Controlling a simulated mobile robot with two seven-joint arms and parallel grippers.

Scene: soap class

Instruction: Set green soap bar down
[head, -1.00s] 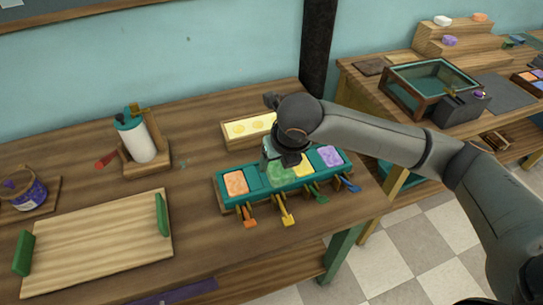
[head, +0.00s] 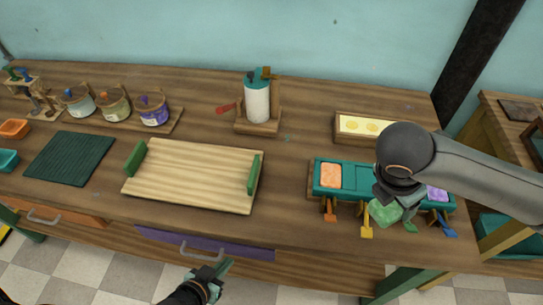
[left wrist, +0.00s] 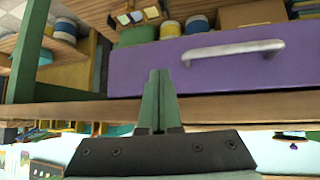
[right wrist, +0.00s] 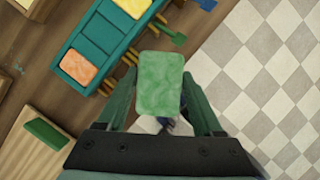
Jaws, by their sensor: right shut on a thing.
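The green soap bar (right wrist: 160,84) is held between the fingers of my right gripper (right wrist: 160,100). In the head view the bar (head: 386,213) shows below the right wrist, at the front edge of the teal mold (head: 354,178). The right wrist view shows checkered floor around the bar, with the mold beyond it. The mold holds an orange bar (head: 330,175) and a purple bar (head: 437,194); a yellow bar (right wrist: 132,6) shows in the right wrist view. My left gripper (head: 222,268) is empty, its fingers together (left wrist: 160,100), in front of the purple drawer (left wrist: 215,62).
A wooden tray (head: 195,175) with green handles lies left of the mold. Behind are a bottle on a stand (head: 257,103) and a box of yellow bars (head: 362,127). A dark green mat (head: 70,157) and several jars (head: 153,112) are further left.

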